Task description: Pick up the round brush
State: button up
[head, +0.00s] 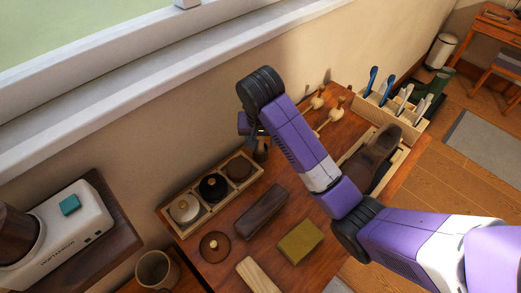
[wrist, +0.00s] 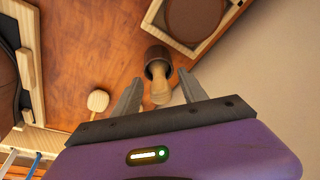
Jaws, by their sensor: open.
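The round brush (wrist: 158,67) stands on the wooden table, with a dark brown head and a pale rounded wooden handle. In the wrist view it lies between my gripper's (wrist: 155,92) two spread fingers, with the handle end toward the gripper. The gripper is open, with a visible gap to the finger on the left; contact on the right cannot be told. In the head view the brush (head: 261,151) is a small brown shape just below my gripper (head: 256,137), partly covered by it.
A wooden tray (head: 171,221) of round tins stands close beside the brush, near the wall. A long dark brush (head: 261,210), a yellowish block (head: 301,242) and a round dark lid (head: 214,247) lie in front. Wooden-knobbed pieces (head: 331,118) and a shoe (head: 372,158) are to the right.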

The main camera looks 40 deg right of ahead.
grip_shut()
dwell(0.4)
notch_tip(320, 180, up, 8)
jog(key=p, duration=0.6)
jog(key=shift+p, duration=0.3)
jog(key=shift+w+d+r, duration=0.1)
jog(key=shift+w+r, duration=0.1)
jog(key=shift+r, duration=0.35)
jog(key=shift+s+r+p, duration=0.15)
jog(key=shift+r+p, duration=0.25)
jog(key=shift+p, duration=0.2)
